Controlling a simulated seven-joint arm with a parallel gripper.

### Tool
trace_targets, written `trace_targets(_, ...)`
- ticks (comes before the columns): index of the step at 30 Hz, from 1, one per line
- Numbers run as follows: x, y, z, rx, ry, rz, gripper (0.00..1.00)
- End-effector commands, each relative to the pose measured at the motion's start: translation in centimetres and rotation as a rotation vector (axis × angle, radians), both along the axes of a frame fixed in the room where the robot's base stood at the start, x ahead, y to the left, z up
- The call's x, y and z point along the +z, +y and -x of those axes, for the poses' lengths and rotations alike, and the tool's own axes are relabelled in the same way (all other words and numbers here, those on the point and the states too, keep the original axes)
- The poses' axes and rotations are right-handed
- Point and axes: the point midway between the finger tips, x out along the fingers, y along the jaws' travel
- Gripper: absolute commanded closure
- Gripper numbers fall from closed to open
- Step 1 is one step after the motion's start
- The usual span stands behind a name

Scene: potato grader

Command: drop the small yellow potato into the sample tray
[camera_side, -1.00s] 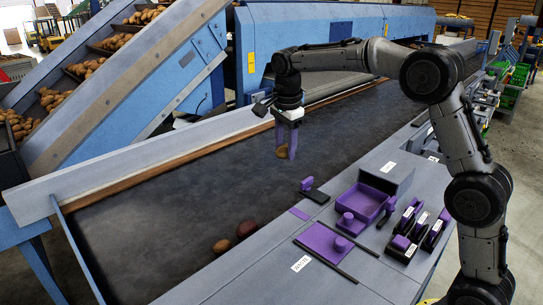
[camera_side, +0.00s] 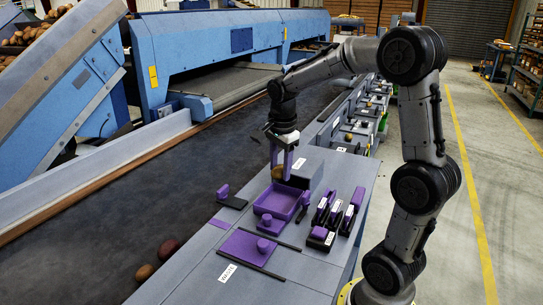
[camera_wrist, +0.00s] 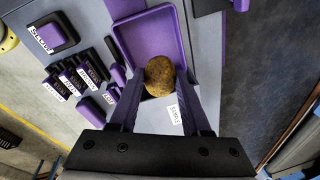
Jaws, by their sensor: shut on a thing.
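The small yellow-brown potato (camera_side: 278,173) is between the two purple fingers of my gripper (camera_side: 281,170). My gripper is shut on it, fingers pointing down. The wrist view shows the potato (camera_wrist: 159,75) pinched between both fingertips (camera_wrist: 160,82). The purple sample tray (camera_side: 265,211) is a shallow square tray with a raised rim on the grey bench. In the side view the potato is above and at the far edge of the tray. In the wrist view the tray (camera_wrist: 148,40) looks empty where visible; the potato and fingers hide its near part.
A flat purple plate (camera_side: 240,250) with a knob lies in front of the tray. Several purple-and-black labelled blocks (camera_side: 335,213) stand to its right. Two potatoes (camera_side: 145,271) (camera_side: 168,246) lie on the dark belt.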

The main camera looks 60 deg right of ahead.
Motion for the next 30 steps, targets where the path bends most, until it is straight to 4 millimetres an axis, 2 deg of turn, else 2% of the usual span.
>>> trace_targets(1, -0.8, 0.0, 0.0, 0.001, 0.005, -0.002, 1.00)
trace_targets(8, -2.4, 0.0, 0.0, 0.000, 0.003, -0.001, 1.00)
trace_targets(21, -6.8, 0.0, 0.0, 0.001, 0.003, -0.001, 1.00)
trace_targets(30, -7.7, 0.0, 0.0, 0.000, 0.002, -0.001, 1.00)
